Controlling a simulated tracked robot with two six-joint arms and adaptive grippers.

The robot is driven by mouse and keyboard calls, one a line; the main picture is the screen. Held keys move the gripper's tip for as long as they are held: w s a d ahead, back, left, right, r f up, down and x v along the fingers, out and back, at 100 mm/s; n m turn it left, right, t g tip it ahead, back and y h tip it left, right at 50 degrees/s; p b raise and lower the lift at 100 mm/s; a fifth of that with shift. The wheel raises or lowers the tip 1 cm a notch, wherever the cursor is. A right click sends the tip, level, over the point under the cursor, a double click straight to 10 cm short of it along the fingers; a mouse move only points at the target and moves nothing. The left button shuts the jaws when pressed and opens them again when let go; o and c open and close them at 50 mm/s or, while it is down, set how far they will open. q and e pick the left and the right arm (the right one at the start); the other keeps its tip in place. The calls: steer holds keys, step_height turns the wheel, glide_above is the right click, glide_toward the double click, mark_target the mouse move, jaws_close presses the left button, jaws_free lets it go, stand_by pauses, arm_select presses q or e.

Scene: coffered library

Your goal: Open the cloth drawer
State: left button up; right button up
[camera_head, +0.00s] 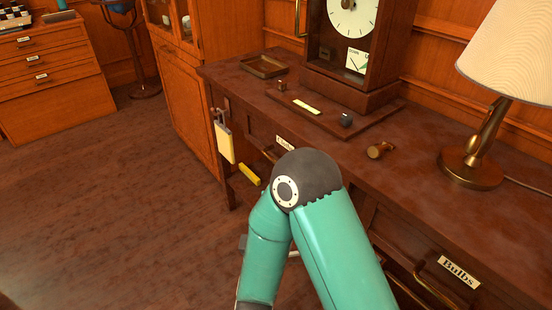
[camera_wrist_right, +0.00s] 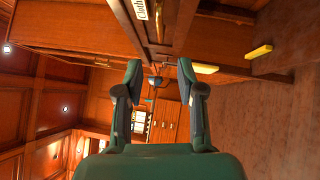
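The cloth drawer's front (camera_head: 253,127) is in the long dark desk, left of my arm's elbow in the head view. It looks flush with the desk. Its white label (camera_head: 285,143) is partly covered by my arm, and a brass handle (camera_head: 268,155) shows below it. In the right wrist view the label (camera_wrist_right: 140,9), reading "Cloth", is at the top edge, beyond the fingers. My right gripper (camera_wrist_right: 159,72) is open, with nothing visible between its fingertips. It is not clearly visible in the head view. My left gripper is in neither view.
On the desktop (camera_head: 235,80) stand a clock (camera_head: 352,52), a lamp (camera_head: 470,165), a small tray (camera_head: 263,66) and a brass piece (camera_head: 380,150). A yellow bar (camera_head: 249,174) shows beside the desk. Floor at left is clear.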

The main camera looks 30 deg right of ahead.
arm_select(q)
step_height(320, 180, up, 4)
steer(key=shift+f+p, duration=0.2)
steer(key=shift+p, duration=1.05)
arm_select(e)
steer(key=x, duration=1.4)
steer(key=shift+w+d, duration=0.15)
steer(key=shift+f, duration=0.1)
jaws_close()
